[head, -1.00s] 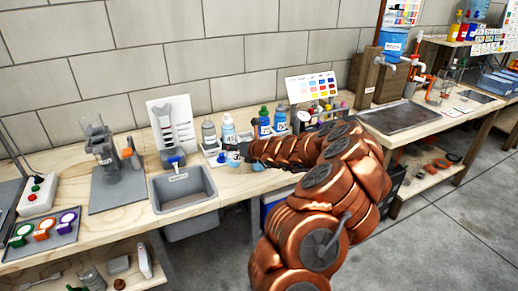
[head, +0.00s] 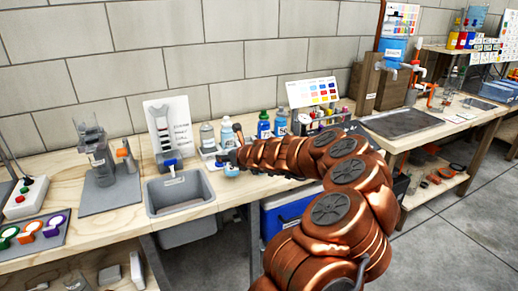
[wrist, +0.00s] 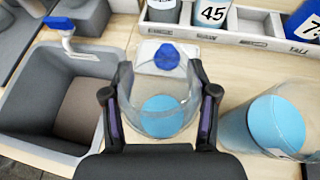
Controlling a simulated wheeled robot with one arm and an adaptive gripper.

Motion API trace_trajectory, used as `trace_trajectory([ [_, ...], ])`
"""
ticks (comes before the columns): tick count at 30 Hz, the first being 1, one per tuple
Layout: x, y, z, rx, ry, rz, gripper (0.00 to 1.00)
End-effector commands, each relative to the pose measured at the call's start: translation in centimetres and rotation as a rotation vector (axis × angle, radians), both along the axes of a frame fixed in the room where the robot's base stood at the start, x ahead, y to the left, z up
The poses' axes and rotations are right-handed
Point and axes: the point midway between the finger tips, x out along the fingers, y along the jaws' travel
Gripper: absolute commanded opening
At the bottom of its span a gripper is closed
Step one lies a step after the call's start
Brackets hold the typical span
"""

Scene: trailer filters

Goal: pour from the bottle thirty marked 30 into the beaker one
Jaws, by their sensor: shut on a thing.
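In the wrist view my gripper (wrist: 160,118) is shut on a clear, open-topped vessel (wrist: 150,88) with light blue in it. No marking shows on the vessel, so I cannot tell whether it is the bottle thirty or the beaker one. A second clear vessel (wrist: 262,125) with light blue in it stands to the right, apart from my gripper. In the head view my arm reaches over the bench, and its end (head: 238,158) is small, its fingers unclear. No bottle marked 30 can be read.
Behind is a white rack with a bottle marked 45 (wrist: 211,12), a dark blue bottle (wrist: 303,20) and an empty slot (wrist: 252,22) between. A blue round cap (wrist: 167,57) sits just behind the held vessel. A grey sink (wrist: 22,115) lies left.

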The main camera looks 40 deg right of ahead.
Motion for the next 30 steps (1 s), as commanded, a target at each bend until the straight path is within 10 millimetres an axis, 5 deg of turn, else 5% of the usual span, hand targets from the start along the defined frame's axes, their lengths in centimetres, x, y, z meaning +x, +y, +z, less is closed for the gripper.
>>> trace_trajectory([
  [19,0.0,0.0,5.1,-0.011,0.004,-0.001,0.02],
  [30,0.0,0.0,5.0,-0.011,0.004,-0.001,0.02],
])
